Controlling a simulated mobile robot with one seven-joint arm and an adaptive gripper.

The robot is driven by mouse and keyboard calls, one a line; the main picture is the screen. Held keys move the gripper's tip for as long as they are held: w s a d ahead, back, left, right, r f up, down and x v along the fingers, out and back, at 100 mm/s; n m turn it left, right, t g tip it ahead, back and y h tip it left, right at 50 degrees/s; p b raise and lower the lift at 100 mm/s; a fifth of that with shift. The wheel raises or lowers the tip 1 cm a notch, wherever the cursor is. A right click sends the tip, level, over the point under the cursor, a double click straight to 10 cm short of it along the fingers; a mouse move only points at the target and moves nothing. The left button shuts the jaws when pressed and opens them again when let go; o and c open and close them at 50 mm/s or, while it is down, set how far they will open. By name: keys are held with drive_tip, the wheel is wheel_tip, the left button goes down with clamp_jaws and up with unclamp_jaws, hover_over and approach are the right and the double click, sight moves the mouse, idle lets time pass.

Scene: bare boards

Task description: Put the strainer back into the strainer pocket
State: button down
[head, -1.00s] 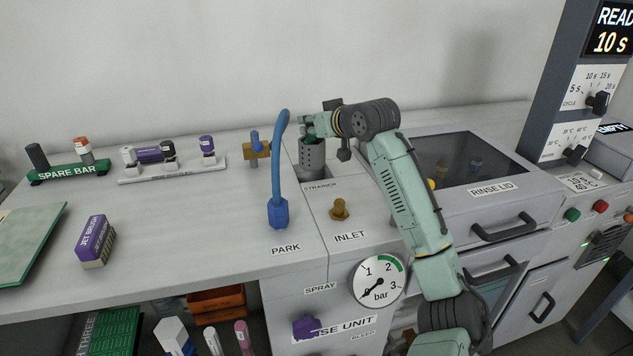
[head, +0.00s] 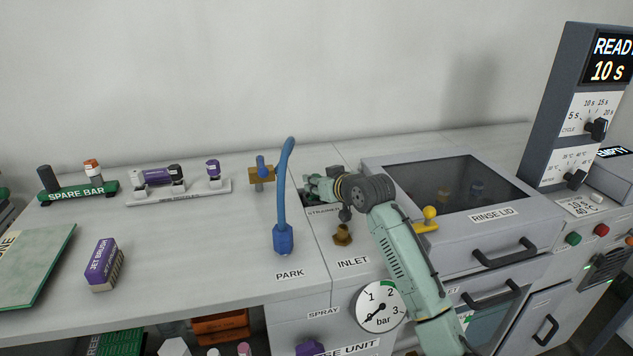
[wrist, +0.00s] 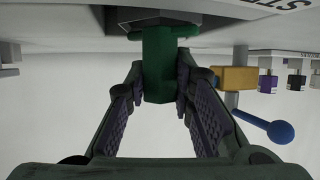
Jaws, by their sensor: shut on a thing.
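The strainer's green grip (wrist: 158,75) stands between my fingers in the wrist view. My gripper (head: 314,188) is shut on it, low at the counter just behind the STRAINER label (head: 322,211). The strainer's grey perforated body does not show in the head view; it appears to be down in the strainer pocket. In the wrist view a dark pocket edge (wrist: 116,18) shows around the foot of the grip, in the upside-down counter. My gripper hides most of the pocket in the head view, so I cannot tell how deep the strainer sits.
A blue hose (head: 281,200) stands upright just left of my gripper. A brass inlet fitting (head: 342,235) is in front, and the rinse lid (head: 440,185) is to the right, shut. A brass valve (head: 262,174) stands at the left.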

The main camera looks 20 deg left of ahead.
drive_tip(key=shift+f, duration=0.5)
drive_tip(key=shift+b, duration=0.3)
drive_tip(key=c, duration=1.4)
unclamp_jaws()
drive_tip(key=shift+f, duration=0.2)
